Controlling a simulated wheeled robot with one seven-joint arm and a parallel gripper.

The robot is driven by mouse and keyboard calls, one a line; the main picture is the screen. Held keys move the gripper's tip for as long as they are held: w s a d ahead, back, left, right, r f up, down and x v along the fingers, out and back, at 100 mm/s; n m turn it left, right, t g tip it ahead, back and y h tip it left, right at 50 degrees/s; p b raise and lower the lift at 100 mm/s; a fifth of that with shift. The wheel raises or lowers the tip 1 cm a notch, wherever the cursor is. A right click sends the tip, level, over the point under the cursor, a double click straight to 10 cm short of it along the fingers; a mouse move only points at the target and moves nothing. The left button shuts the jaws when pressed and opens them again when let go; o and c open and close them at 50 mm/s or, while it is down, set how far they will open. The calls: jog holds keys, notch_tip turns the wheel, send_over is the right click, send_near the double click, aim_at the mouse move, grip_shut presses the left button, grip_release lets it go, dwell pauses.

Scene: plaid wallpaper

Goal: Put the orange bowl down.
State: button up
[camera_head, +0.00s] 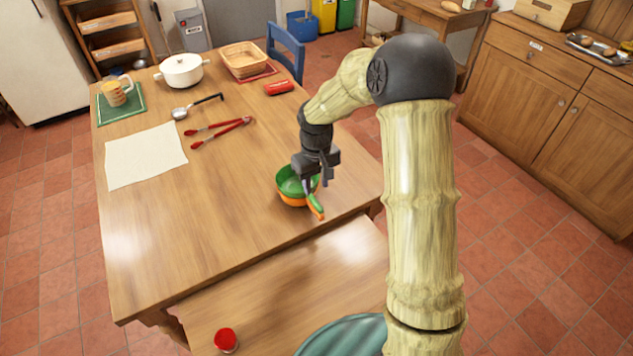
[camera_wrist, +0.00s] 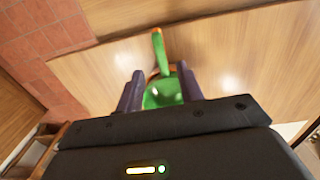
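An orange bowl (camera_head: 289,200) is at the near right part of the wooden table, with a green bowl-shaped interior (camera_head: 288,183) showing inside it. I cannot tell whether that is a second, nested piece. A green and orange handle (camera_head: 316,206) points toward the table's near edge; it also shows in the wrist view (camera_wrist: 159,48). My gripper (camera_head: 317,184) is pointed down over the bowl's right side. In the wrist view its two fingers stand apart, with the green interior (camera_wrist: 160,94) visible between them. The bowl's underside is hidden; it looks on or very close to the tabletop.
The wooden table (camera_head: 215,215) is clear left of the bowl. Red tongs (camera_head: 222,131), a ladle (camera_head: 197,106), a white cloth (camera_head: 145,156), a white pot (camera_head: 180,71), a red can (camera_head: 280,88) and a basket (camera_head: 243,59) lie farther back. A lower surface (camera_head: 280,290) adjoins in front.

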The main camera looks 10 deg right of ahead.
jog(key=s+d+r+m+t, duration=0.1)
jog(key=s+d+r+m, duration=0.1)
jog(key=s, duration=0.7)
jog(key=s+d+r+m+t, duration=0.1)
jog(key=s+d+r, duration=0.4)
jog(key=s, duration=0.5)
jog(key=shift+s+d+r+m+t, duration=0.2)
jog(key=shift+s+m+t, duration=0.1)
jog(key=shift+m, duration=0.5)
